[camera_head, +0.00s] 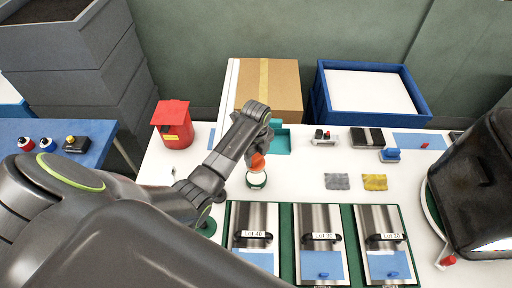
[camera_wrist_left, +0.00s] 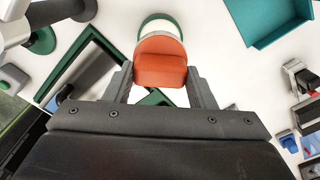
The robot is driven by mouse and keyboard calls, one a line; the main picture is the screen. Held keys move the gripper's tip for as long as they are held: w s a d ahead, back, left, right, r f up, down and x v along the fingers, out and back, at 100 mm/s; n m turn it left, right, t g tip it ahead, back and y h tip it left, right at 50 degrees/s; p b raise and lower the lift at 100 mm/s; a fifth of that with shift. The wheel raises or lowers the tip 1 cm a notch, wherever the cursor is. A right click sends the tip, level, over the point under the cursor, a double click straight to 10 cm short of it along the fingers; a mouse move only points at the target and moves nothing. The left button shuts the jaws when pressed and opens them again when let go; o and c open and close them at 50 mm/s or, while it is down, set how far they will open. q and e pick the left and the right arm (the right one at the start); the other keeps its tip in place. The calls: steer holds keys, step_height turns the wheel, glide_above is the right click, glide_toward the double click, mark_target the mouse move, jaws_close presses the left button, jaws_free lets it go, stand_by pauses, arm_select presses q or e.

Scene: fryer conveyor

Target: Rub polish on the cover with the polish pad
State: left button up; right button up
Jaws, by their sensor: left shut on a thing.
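My left gripper (camera_head: 264,146) is shut on an orange block (camera_head: 257,161), which looks like the polish pad. In the left wrist view the orange block (camera_wrist_left: 160,63) sits between both fingers. Directly below it is a round white dish with a green rim (camera_head: 257,181); whether they touch I cannot tell. Three steel covers lie in green frames at the front: Lot 40 (camera_head: 252,218), Lot 30 (camera_head: 318,218) and Lot 20 (camera_head: 377,217). Each has a dark handle and a blue patch low down. The left gripper is behind the Lot 40 cover. My right gripper is not visible.
A red box (camera_head: 174,126) stands left on the white table. A teal tray (camera_head: 281,146) is behind the gripper. Grey (camera_head: 337,181) and yellow (camera_head: 374,182) cloths lie right of the dish. A cardboard box (camera_head: 270,88) and blue crate (camera_head: 421,113) stand behind.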

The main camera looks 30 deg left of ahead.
mark_target(256, 167)
arm_select(q)
steer(key=shift+d+f, duration=0.1)
steer(key=shift+f, duration=2.8)
steer(key=shift+f, duration=0.6)
steer(key=shift+r, duration=0.15)
steer(key=shift+r, duration=3.4)
steer(key=shift+s, duration=0.1)
